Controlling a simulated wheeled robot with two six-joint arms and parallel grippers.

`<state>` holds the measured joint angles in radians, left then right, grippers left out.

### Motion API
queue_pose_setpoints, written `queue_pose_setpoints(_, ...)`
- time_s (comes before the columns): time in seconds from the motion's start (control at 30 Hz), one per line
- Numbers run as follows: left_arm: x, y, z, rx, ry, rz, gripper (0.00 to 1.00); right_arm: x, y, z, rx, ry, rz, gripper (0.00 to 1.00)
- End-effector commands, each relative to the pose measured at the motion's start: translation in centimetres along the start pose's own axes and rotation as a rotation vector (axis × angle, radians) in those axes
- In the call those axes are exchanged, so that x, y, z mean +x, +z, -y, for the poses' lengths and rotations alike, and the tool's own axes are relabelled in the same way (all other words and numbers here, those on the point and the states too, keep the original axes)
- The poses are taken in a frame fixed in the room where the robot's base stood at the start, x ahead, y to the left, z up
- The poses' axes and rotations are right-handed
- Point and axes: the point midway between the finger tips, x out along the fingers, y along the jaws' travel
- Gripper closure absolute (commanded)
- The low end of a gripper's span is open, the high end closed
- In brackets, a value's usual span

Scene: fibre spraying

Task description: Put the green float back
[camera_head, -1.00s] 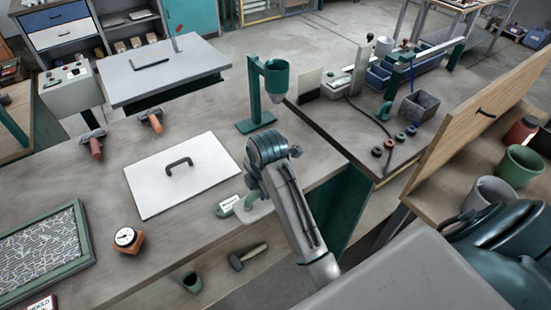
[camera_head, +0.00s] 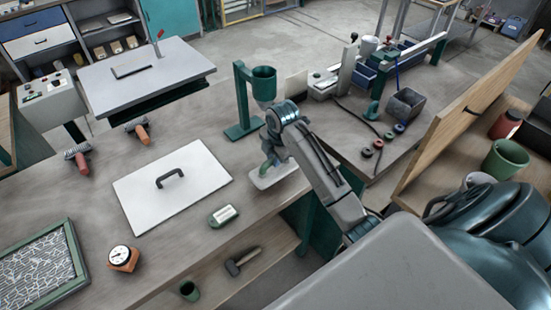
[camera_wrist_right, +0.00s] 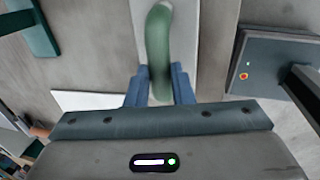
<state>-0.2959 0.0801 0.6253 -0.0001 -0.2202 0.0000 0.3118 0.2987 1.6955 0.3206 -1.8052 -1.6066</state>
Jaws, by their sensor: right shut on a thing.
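The green float, a pale grey plate (camera_head: 280,176) with a curved green handle (camera_wrist_right: 158,45), is at the right end of the long grey bench. My right gripper (camera_wrist_right: 159,88) is shut on its handle, with one blue finger on each side. In the head view my right wrist hides part of the handle. I cannot tell whether the plate touches the bench or hangs just above it. My left gripper is not in view.
A green stand with a cup (camera_head: 243,128) stands just behind the float. A white lid (camera_head: 195,193) with a black handle and a green-and-white block (camera_head: 222,216) lie to the left. A hammer (camera_head: 241,262) lies on the shelf below. The bench's front edge is close.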

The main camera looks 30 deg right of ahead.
Motion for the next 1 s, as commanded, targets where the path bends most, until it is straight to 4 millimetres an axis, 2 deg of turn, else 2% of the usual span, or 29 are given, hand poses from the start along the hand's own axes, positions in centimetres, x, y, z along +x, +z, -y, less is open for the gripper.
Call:
queue_pose_setpoints(0.13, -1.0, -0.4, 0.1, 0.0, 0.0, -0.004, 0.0, 0.2, 1.2, -0.4, 0.002, -0.002, 0.0, 1.0)
queue_pose_setpoints(0.3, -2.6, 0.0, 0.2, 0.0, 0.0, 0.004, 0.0, 2.7, 1.0, 0.2, 0.001, -0.003, -0.002, 1.0)
queue_pose_setpoints(0.43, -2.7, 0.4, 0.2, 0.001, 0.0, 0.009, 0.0, 3.6, 1.0, 0.3, 0.0, 0.0, 0.0, 1.0)
queue_pose_setpoints(0.73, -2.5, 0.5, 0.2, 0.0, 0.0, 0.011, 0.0, 4.0, 1.0, 0.4, 0.0, 0.0, 0.0, 1.0)
queue_pose_setpoints(0.77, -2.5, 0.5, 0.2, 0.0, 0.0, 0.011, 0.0, 4.0, 1.0, 0.4, 0.0, 0.0, 0.0, 0.75)
queue_pose_setpoints(0.83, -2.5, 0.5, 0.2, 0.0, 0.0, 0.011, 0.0, 4.0, 1.0, 0.4, 0.0, 0.0, 0.0, 0.61)
queue_pose_setpoints(0.87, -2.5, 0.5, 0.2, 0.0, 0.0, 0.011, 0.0, 4.0, 1.0, 0.4, 0.0, 0.0, 0.0, 0.57)
queue_pose_setpoints(1.0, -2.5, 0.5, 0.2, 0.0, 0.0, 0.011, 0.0, 3.9, 1.0, 0.4, 0.0, 0.0, 0.0, 0.57)
